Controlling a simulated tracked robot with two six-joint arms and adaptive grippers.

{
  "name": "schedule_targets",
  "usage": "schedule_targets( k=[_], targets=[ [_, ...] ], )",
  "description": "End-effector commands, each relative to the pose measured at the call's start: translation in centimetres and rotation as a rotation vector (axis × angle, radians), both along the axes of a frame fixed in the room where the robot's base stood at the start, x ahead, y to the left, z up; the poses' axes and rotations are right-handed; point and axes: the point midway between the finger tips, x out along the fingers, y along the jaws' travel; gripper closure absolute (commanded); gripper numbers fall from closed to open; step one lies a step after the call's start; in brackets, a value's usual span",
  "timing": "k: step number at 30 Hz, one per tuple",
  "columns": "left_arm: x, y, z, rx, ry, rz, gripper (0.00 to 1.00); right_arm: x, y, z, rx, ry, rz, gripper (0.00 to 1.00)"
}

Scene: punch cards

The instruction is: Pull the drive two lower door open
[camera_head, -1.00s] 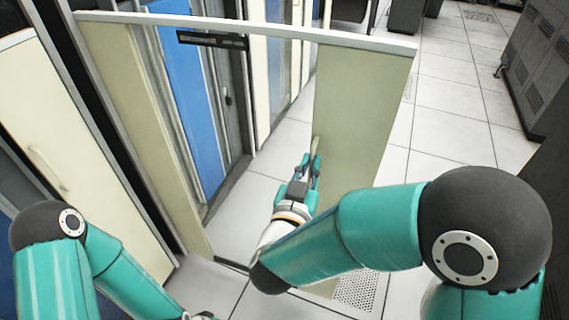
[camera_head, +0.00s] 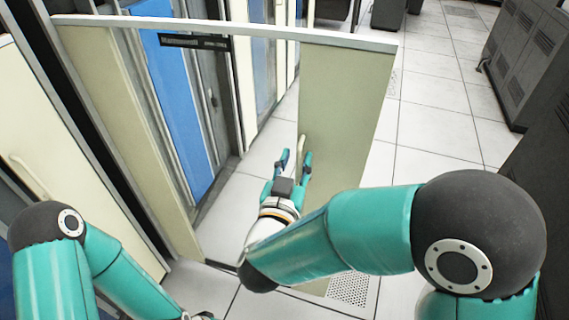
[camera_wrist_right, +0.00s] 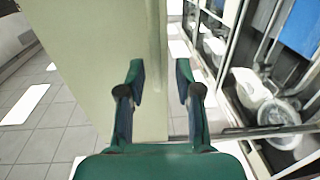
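The lower door (camera_head: 345,110) is a cream panel with a pale top edge. It stands swung out from the cabinet, with floor showing between it and the blue-fronted bay. Its pale handle (camera_head: 301,149) sticks out on the side facing the bay. My right gripper (camera_head: 294,158) is at the handle with its fingers spread, and the handle shows between or just beyond the tips. In the right wrist view the open fingers (camera_wrist_right: 160,80) are beside the door panel (camera_wrist_right: 95,50), with nothing clearly gripped.
The open cabinet bay with a blue panel (camera_head: 175,100) is left of the door. Another cream door with a handle (camera_head: 25,170) is at far left. Grey cabinets (camera_head: 525,60) stand at the right. Tiled floor (camera_head: 430,110) is clear beyond the door.

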Motion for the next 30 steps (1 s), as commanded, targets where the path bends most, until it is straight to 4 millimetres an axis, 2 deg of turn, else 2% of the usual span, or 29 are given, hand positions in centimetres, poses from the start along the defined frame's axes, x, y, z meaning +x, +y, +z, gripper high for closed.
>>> schedule_targets(
  k=[9, 15, 20, 30],
  targets=[
    [0.0, 0.0, 0.0, 0.000, 0.000, 0.000, 0.60, 0.2, 0.0, 5.5, 0.005, -0.006, -0.001, 0.66],
    [0.0, 0.0, 0.0, 0.000, 0.000, 0.000, 0.60, 0.3, 0.0, 8.3, 0.003, -0.003, -0.001, 0.66],
    [0.0, 0.0, 0.0, 0.000, 0.000, 0.000, 0.60, 0.3, 0.0, 9.1, 0.002, -0.002, 0.000, 0.66],
    [0.0, 0.0, -0.1, 0.000, 0.001, 0.000, 0.60, 0.3, 0.0, 9.1, 0.001, -0.001, -0.001, 0.66]
  ],
)
